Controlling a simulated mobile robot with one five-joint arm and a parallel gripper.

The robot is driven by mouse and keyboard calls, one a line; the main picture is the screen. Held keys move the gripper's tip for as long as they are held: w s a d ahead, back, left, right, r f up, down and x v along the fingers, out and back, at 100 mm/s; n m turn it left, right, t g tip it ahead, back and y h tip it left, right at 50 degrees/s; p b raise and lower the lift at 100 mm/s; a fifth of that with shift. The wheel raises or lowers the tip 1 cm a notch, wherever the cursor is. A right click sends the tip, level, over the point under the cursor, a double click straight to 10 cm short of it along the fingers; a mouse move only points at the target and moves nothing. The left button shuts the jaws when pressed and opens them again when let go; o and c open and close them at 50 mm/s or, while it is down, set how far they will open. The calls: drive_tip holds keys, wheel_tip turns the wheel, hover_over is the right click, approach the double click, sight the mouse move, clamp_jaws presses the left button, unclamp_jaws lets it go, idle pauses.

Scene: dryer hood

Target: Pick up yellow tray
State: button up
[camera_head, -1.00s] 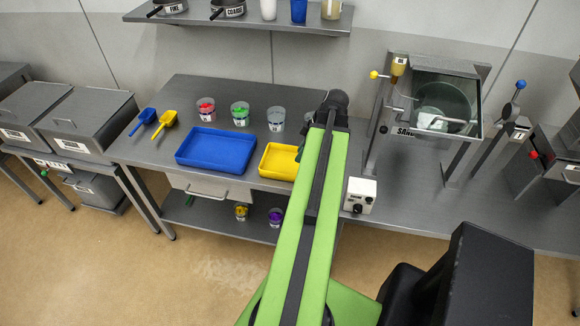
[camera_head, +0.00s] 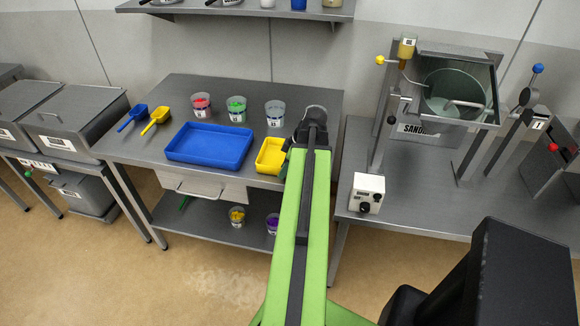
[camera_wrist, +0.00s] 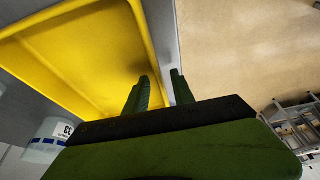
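The yellow tray (camera_head: 270,157) lies on the metal table, right of a blue tray. My arm covers its right side in the head view. In the wrist view the yellow tray (camera_wrist: 85,55) fills the upper left. My gripper (camera_wrist: 159,84) is open at its rim, with a visible gap between the two green fingers. The left finger appears over the tray's inside and the right finger outside the rim, near the table edge. Whether either finger touches the tray cannot be told. In the head view the fingers are mostly hidden behind my arm.
The blue tray (camera_head: 209,145) sits close by on the left. Several clear cups, including an empty-looking one (camera_head: 275,113), stand behind the trays. Blue and yellow scoops (camera_head: 155,120) lie at the left. A control box (camera_head: 367,193) stands on the right-hand bench.

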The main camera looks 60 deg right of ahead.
drive_tip(key=shift+f, duration=0.1)
clamp_jaws()
idle(1.3)
